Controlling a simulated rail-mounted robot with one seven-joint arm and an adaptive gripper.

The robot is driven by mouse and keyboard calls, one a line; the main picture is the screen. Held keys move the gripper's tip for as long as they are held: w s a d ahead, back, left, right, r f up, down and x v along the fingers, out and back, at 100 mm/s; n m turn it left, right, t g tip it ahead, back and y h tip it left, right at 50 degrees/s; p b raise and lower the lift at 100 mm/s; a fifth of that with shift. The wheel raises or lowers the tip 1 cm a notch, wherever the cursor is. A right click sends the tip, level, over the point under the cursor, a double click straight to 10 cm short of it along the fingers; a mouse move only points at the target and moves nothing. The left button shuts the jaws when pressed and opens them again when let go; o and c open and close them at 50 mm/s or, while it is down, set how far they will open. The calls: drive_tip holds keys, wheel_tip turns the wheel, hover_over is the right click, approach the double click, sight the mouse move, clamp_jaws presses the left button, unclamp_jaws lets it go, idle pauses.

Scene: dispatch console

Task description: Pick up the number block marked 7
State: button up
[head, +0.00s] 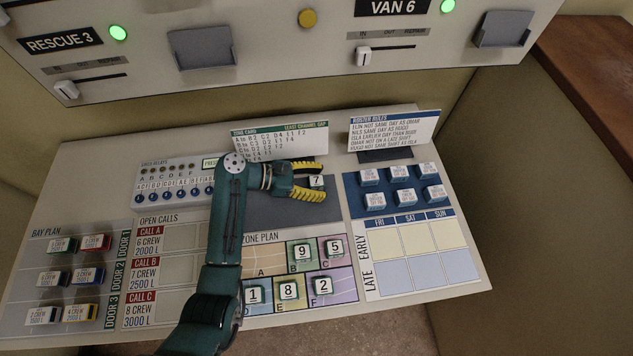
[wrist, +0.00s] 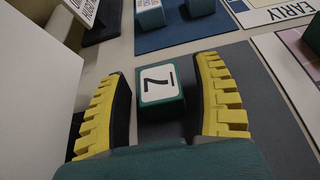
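The number block marked 7 (head: 316,181) is a dark green block with a white top face, on the dark grey pad (head: 300,211). It also shows in the wrist view (wrist: 160,86), between the two yellow fingers. My gripper (head: 321,180) is open, with one finger on each side of the block. Narrow gaps seem to show between the block and both fingers in the wrist view (wrist: 165,88). The block's lower part is partly hidden by the fingers in the head view.
The zone plan holds blocks 9 (head: 302,252), 5 (head: 333,247), 1 (head: 254,295), 8 (head: 289,290) and 2 (head: 322,286). The zone card (head: 280,140) stands just behind my gripper. A blue tray (head: 386,208) with several blocks lies to the right.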

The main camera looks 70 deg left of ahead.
drive_tip(key=c, duration=1)
